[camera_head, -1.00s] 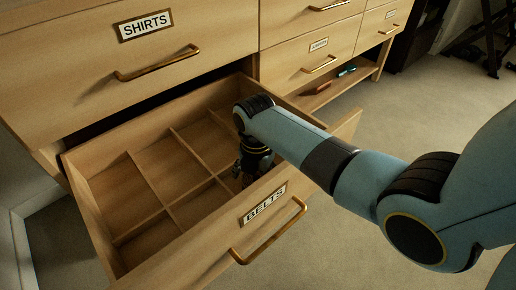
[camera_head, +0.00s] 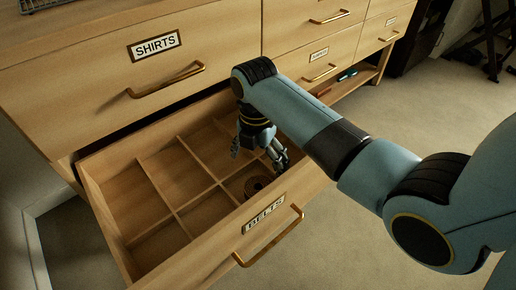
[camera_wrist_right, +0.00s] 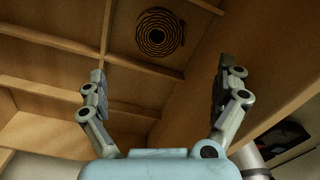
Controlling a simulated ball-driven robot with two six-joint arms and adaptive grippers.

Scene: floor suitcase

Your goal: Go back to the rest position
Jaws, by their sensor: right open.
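The drawer labelled BELTS (camera_head: 190,262) is pulled open and divided into several compartments. A brown coiled belt (camera_head: 257,185) lies in the compartment near the drawer's front right; it also shows as a dark spiral (camera_wrist_right: 160,32) in the right wrist view. My right gripper (camera_head: 260,158) is open and empty above the drawer, with its fingers apart from the coil. In the right wrist view its two spread fingers (camera_wrist_right: 159,82) have nothing between them. The other visible compartments look empty. My left gripper is not in view.
The drawer labelled SHIRTS (camera_head: 90,75) is above the open drawer. More drawers with brass handles (camera_head: 320,72) stand to the right. A low shelf holds a small teal item (camera_head: 347,75). Carpeted floor (camera_head: 440,105) is clear on the right.

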